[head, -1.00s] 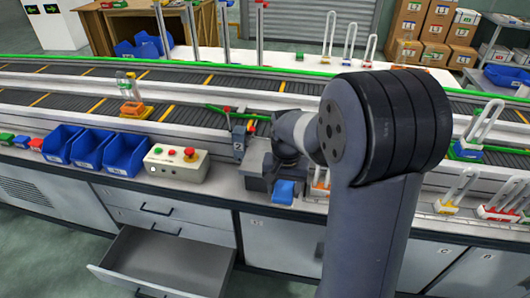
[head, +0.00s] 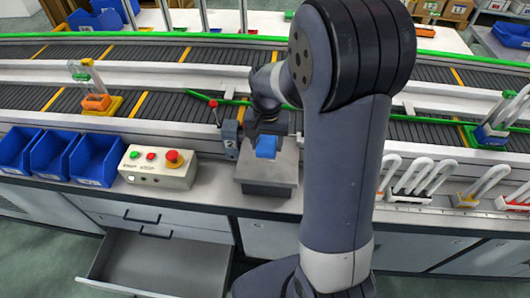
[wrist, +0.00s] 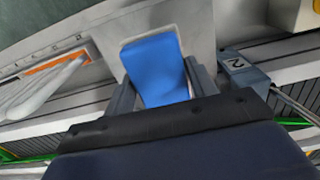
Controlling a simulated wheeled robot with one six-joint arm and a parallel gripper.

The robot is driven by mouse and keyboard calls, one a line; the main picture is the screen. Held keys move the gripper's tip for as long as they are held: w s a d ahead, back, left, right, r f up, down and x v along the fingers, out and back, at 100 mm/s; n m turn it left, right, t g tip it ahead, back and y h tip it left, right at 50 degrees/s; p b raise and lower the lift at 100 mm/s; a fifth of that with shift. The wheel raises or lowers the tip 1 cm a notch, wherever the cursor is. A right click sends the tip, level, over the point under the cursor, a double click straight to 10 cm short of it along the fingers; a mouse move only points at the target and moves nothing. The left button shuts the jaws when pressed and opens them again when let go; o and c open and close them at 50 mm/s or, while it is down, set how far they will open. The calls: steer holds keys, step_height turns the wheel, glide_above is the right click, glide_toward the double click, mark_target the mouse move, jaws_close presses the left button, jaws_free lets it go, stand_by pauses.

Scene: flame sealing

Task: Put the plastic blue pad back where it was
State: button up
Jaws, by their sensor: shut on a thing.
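The blue pad (head: 266,146) is in my gripper (head: 267,134), above a grey metal block (head: 268,183) on the workbench. In the wrist view the blue pad (wrist: 157,68) fills the space between the two grey fingers of my gripper (wrist: 160,85), which are shut on it. The pale top of the block (wrist: 195,22) shows behind the pad there. I cannot tell whether the pad touches the block.
A control box (head: 158,168) with a red button and blue bins (head: 97,158) stand left of the block. A post marked 2 (wrist: 238,68) is close beside my gripper. The conveyor (head: 190,109) runs behind. A drawer (head: 150,262) hangs open below.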

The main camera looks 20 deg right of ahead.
mark_target(267, 141)
steer(key=shift+f, duration=3.25)
steer(key=shift+f, duration=0.25)
steer(key=o, duration=1)
steer(key=shift+r, duration=0.1)
steer(key=shift+c, duration=0.2)
step_height(267, 141, up, 12)
steer(key=shift+r, duration=0.15)
